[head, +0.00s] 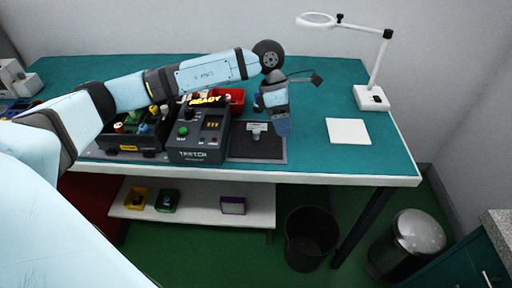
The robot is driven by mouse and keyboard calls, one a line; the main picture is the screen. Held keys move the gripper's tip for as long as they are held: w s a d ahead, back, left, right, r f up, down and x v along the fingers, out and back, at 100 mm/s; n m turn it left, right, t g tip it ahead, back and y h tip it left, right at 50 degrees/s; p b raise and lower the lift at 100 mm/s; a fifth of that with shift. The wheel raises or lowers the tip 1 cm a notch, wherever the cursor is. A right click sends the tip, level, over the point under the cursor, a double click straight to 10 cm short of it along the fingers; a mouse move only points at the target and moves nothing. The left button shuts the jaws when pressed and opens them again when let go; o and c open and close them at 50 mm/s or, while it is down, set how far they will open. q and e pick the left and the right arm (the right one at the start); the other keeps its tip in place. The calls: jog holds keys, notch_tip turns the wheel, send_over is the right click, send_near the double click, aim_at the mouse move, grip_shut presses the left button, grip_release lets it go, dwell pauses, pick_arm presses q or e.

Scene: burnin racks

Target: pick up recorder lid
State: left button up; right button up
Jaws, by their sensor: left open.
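My left arm comes in from the left and reaches over the table. Its gripper (282,127) is open and points down at the right edge of a dark pad. On this pad (250,150) sits a small grey piece (257,127), just left of the gripper and apart from it as far as I can see. A flat white square plate (348,131) lies on the table to the right. I cannot tell for sure which of these is the recorder lid. The gripper hides part of the pad's right side. My right gripper is not in view.
A dark tester box (198,154) with a lit READY sign stands left of the pad. A black bin (125,142) of coloured parts is beside it, a red tray (232,95) behind. A white magnifier lamp (371,98) stands at back right. The green tabletop (330,80) is clear around the plate.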

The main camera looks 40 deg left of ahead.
aim_at(256, 131)
pick_arm(q)
jog(key=w+a+r+t+y+b, duration=0.1)
jog(key=a+y, duration=0.1)
jog(key=a, duration=0.3)
jog(key=w+a+r+y, duration=0.2)
jog(key=a, duration=0.3)
jog(key=f, duration=0.8)
jog(key=shift+s+d+f, duration=0.15)
jog(key=shift+d+f, duration=0.05)
jog(key=shift+f, duration=0.05)
jog(key=f, duration=0.5)
jog(key=shift+a, duration=0.2)
grip_shut()
